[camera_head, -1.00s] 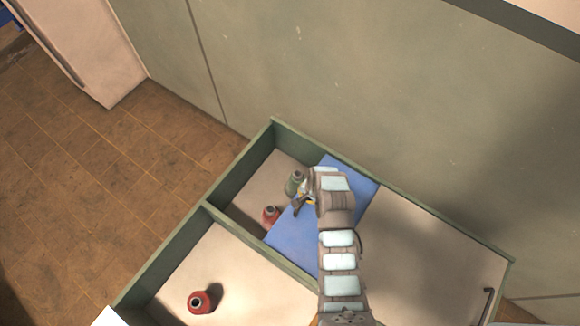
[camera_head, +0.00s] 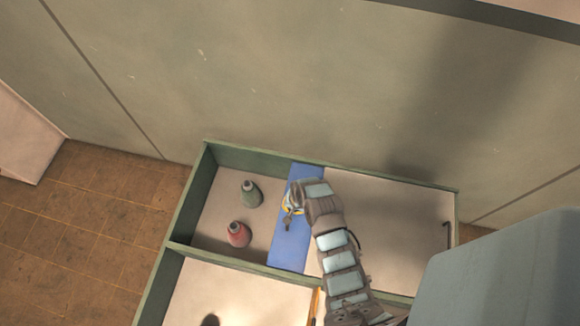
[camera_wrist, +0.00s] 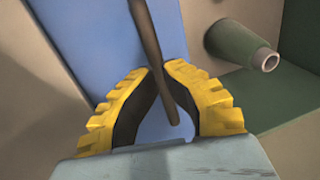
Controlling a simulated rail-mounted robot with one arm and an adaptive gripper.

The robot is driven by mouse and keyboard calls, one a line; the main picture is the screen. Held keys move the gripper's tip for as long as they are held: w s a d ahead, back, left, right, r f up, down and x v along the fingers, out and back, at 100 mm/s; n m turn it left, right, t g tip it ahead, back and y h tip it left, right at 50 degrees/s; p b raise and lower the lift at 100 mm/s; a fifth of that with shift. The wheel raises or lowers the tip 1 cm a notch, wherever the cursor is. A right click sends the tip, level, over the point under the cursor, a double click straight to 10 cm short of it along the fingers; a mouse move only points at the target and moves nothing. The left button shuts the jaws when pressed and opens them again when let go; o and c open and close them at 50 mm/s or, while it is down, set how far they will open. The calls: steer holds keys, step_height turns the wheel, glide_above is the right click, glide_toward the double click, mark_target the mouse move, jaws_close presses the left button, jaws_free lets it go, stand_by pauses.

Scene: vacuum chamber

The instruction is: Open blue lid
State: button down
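The blue lid (camera_head: 287,256) shows as a narrow strip between the open left part of the green-edged case and a beige panel. It also shows in the wrist view (camera_wrist: 85,35). A dark bar-like handle (camera_wrist: 148,35) stands over the lid. My gripper (camera_head: 291,207) is over the lid in the head view. In the wrist view its yellow fingers (camera_wrist: 157,68) close in on both sides of the handle, with their tips at it. The far end of the handle is out of the wrist frame.
A green bottle (camera_head: 251,193) and a red bottle (camera_head: 238,234) stand in the open compartment left of the lid. The beige panel (camera_head: 390,225) with a dark handle (camera_head: 447,236) covers the right side. A green divider (camera_head: 215,257) borders the front compartment. A wall rises behind.

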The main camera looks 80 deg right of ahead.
steer(key=c, duration=1.1)
jaws_free()
steer(key=shift+s+f, duration=0.2)
steer(key=shift+s, duration=0.1)
steer(key=shift+w+r, duration=0.1)
steer(key=shift+w, duration=0.05)
steer(key=shift+r, duration=0.1)
steer(key=shift+r, duration=0.15)
steer(key=shift+s+r, duration=0.4)
steer(key=shift+r, duration=1.5)
steer(key=shift+s+r, duration=0.4)
steer(key=shift+r, duration=1.45)
steer(key=shift+s+r, duration=0.4)
steer(key=shift+r, duration=1.5)
